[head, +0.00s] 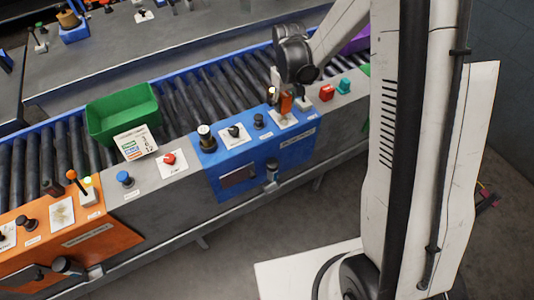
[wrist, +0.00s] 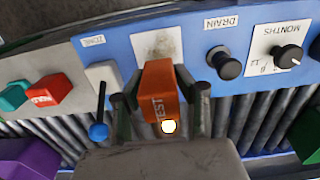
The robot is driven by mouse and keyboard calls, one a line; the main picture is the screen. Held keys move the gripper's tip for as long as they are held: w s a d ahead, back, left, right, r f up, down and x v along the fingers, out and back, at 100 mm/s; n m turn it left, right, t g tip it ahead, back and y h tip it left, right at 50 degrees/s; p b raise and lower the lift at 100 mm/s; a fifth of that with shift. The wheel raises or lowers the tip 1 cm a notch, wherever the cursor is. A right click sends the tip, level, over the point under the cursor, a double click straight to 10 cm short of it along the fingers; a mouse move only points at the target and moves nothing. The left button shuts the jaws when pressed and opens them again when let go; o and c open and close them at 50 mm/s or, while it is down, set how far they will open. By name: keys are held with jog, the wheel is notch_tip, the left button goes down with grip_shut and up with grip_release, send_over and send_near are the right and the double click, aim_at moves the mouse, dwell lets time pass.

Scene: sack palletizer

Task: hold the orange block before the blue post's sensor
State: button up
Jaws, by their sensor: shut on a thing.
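The orange block (head: 286,103), marked TEST, is between the fingers of my gripper (head: 284,98). In the wrist view the orange block (wrist: 160,82) is upright, and my gripper (wrist: 158,96) is shut on it from both sides. The blue post (head: 234,172) is a blue panel section of the conveyor's edge. The block is over its right part, beside a smudged white plate (wrist: 152,45). I cannot tell whether it touches the panel. I cannot tell for certain which part is the sensor.
A blue-knobbed lever (wrist: 98,131) stands close beside my gripper. Black knobs (wrist: 224,62) are on the other side. Red (head: 326,93) and teal (head: 344,86) blocks sit on the grey panel. A green bin (head: 122,112) stands on the rollers, further left.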

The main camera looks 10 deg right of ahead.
aim_at(285, 95)
jog(key=shift+r+p, duration=1.75)
jog(key=shift+r, duration=2.25)
